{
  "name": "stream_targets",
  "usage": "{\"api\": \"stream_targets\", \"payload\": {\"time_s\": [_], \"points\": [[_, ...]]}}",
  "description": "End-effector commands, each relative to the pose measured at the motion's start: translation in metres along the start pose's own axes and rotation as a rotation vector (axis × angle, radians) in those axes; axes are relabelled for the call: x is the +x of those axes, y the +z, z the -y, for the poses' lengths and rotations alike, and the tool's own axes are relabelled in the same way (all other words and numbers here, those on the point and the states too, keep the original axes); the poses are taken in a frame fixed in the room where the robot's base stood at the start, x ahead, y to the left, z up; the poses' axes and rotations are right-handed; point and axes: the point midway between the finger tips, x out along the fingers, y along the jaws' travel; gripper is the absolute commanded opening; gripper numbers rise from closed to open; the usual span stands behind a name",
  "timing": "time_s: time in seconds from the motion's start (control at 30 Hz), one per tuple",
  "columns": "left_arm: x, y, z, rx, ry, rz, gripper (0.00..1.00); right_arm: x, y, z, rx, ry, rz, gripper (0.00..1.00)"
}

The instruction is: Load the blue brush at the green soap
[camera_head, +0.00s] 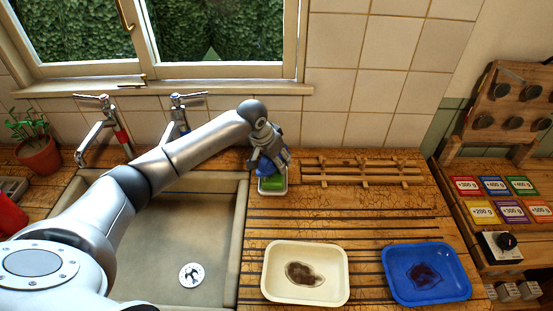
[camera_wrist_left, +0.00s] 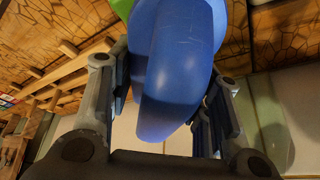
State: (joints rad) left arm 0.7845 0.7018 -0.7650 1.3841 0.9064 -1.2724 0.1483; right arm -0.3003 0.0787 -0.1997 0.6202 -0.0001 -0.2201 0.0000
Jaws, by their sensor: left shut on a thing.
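My left gripper (camera_head: 268,163) is shut on the blue brush (camera_head: 285,157), which is mostly hidden by the gripper in the head view. In the left wrist view the blue brush (camera_wrist_left: 175,70) fills the space between the fingers. The green soap (camera_head: 268,184) sits in a small pale dish (camera_head: 272,192) on the wooden drainboard, right of the sink. The brush is directly over the soap; I cannot tell whether they touch. A bit of green (camera_wrist_left: 122,8) shows behind the brush in the wrist view. My right gripper is not in view.
A cream tray (camera_head: 265,285) and a blue tray (camera_head: 462,275), each with a dark stain, stand at the front of the drainboard. A wooden rack (camera_head: 362,171) lies right of the soap. The sink (camera_head: 215,235) and taps are left. The grooved board between rack and trays is clear.

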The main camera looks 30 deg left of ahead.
Motion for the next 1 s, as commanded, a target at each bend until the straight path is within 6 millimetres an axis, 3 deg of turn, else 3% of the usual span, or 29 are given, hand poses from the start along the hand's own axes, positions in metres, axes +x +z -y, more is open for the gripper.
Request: {"api": "stream_targets", "payload": {"time_s": [1.0], "points": [[0.0091,0.0036,0.0,-0.001,0.0,0.0,0.26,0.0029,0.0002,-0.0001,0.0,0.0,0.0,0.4]]}}
